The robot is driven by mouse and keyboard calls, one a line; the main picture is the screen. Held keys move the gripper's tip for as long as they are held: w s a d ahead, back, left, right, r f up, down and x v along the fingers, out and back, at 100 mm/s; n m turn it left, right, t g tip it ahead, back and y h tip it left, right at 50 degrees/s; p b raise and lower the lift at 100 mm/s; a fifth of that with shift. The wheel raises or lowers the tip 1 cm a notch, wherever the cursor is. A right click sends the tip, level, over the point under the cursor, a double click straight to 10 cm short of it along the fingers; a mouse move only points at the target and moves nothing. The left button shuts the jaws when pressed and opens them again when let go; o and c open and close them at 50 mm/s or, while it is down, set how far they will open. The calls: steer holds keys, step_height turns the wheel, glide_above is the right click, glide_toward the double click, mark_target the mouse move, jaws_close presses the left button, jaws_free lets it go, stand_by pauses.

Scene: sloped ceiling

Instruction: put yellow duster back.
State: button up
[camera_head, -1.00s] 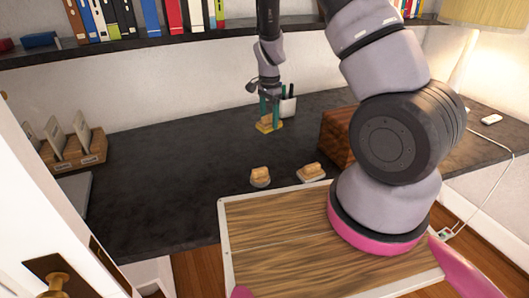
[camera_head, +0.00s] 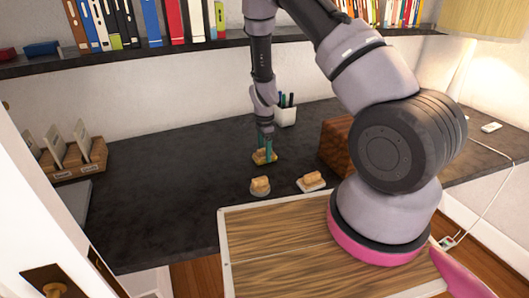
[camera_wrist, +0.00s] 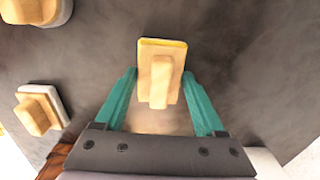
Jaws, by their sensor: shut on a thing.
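The yellow duster (camera_head: 263,158) has a tan wooden handle block on a flat base with a yellow edge. In the head view it is low over the dark desk, behind the other two dusters; I cannot tell whether it touches the desk. My gripper (camera_head: 266,152) points down with its teal fingers shut on it. In the wrist view the duster (camera_wrist: 160,72) sits between the two fingertips. In the wrist view, these two are at the left.
A brown wooden box (camera_head: 335,145) stands to the right on the desk (camera_head: 180,165). A white pen cup (camera_head: 286,116) is behind my gripper. A wooden rack (camera_head: 80,160) stands at the left. A bookshelf (camera_head: 170,46) runs above. The desk's middle left is clear.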

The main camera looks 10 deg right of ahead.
steer(key=shift+f, duration=0.25)
steer(key=o, duration=1.3)
steer(key=s+d+r+n+t+y, duration=0.1)
steer(key=s+r+n+t, duration=0.2)
steer(key=r, duration=1.6)
steer(key=s+d+r+n+y, duration=0.15)
steer(key=s+r, duration=0.35)
steer(key=r, duration=1.3)
steer(key=s+d+r+n+t, duration=0.1)
steer(key=s+r+n+t, duration=0.1)
steer(key=s+r, duration=0.3)
steer(key=s+d+r+n+t, duration=0.2)
steer(key=s+r+n, duration=0.3)
steer(key=s, duration=0.7)
steer(key=shift+d+r, duration=0.15)
steer(key=shift+r, duration=0.6)
steer(key=shift+h, duration=0.25)
